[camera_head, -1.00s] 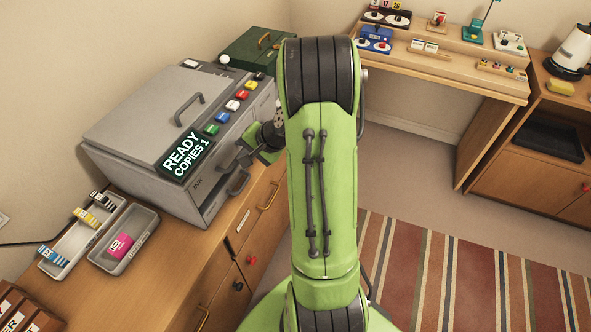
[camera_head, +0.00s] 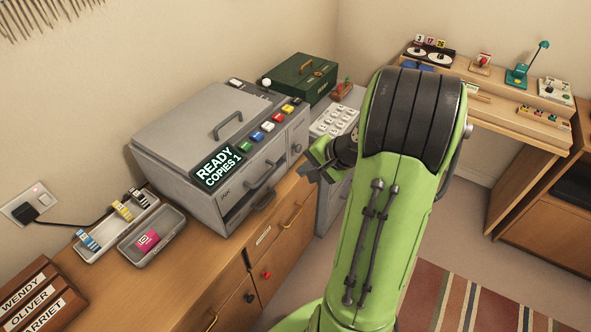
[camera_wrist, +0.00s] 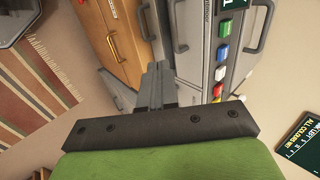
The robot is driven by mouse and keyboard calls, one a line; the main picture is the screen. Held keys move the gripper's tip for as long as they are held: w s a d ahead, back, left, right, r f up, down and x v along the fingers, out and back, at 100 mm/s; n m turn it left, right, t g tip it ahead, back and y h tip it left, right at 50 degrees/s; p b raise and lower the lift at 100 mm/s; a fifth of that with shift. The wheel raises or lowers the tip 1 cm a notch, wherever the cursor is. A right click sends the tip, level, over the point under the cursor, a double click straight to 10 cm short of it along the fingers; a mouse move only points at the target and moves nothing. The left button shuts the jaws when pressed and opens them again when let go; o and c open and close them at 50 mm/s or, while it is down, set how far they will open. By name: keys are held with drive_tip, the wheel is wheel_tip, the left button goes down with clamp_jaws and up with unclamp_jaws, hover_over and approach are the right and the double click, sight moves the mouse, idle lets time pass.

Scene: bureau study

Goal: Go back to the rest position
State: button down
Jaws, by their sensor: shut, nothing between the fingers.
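My gripper (camera_head: 318,170) shows in the head view in front of the right end of the grey copier, partly hidden by my own green arm. In the wrist view my gripper's fingers (camera_wrist: 158,80) are together, with nothing between them. The grey copier (camera_head: 185,150) stands on the wooden cabinet, its display (camera_head: 218,168) reading "READY COPIES 1". In the wrist view the copier (camera_wrist: 200,60) lies just beyond the fingers. I cannot tell whether the fingers touch anything.
A green box (camera_head: 300,75) and a grey keypad unit (camera_head: 335,118) are behind the gripper. Trays (camera_head: 150,245) and name blocks (camera_head: 40,295) sit on the cabinet (camera_head: 235,262). A desk (camera_head: 515,115) stands at right. A striped rug (camera_head: 475,300) covers open floor.

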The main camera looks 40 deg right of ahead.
drive_tip(key=shift+s+r, duration=0.1)
drive_tip(key=shift+r, duration=0.15)
drive_tip(key=s+a+r+n+g+h+p, duration=0.1)
drive_tip(key=s+a+r+n, duration=0.1)
drive_tip(key=a+r+n, duration=0.4)
drive_tip(key=s+a+r+n+g+p, duration=0.1)
drive_tip(key=s+a+r+n, duration=0.15)
drive_tip(key=a, duration=0.65)
drive_tip(key=s+a+r+n+h, duration=0.1)
drive_tip(key=s+a+r+n, duration=0.1)
drive_tip(key=s, duration=0.3)
drive_tip(key=s+a+r+n, duration=0.1)
drive_tip(key=s+r+n, duration=0.1)
drive_tip(key=s, duration=0.4)
drive_tip(key=shift+s+a+n+h+p, duration=0.25)
drive_tip(key=shift+a+n+h+p, duration=0.2)
drive_tip(key=shift+n, duration=0.2)
